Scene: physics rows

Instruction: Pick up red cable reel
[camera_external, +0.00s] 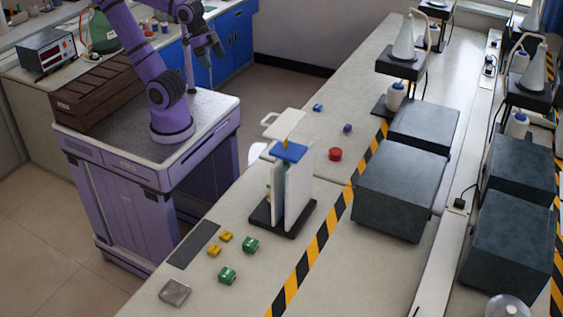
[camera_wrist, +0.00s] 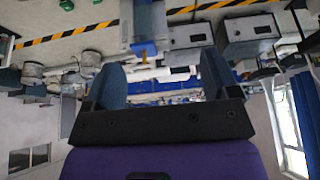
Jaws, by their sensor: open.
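The red cable reel (camera_external: 335,154) is a small round red piece standing on the pale bench top, between the white-panelled stand and the striped tape. My gripper (camera_external: 211,55) is at the end of the raised purple arm, high and to the far left of the reel, well apart from it. In the wrist view my gripper (camera_wrist: 162,72) shows two blue-grey fingers spread apart with nothing held between them. I cannot make out the reel in the wrist view.
A stand with white panels and a blue top (camera_external: 289,152) is left of the reel. A purple block (camera_external: 347,128) and a blue block (camera_external: 318,107) lie behind it. Dark grey boxes (camera_external: 400,190) stand to the right. Green blocks (camera_external: 250,245) lie in front.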

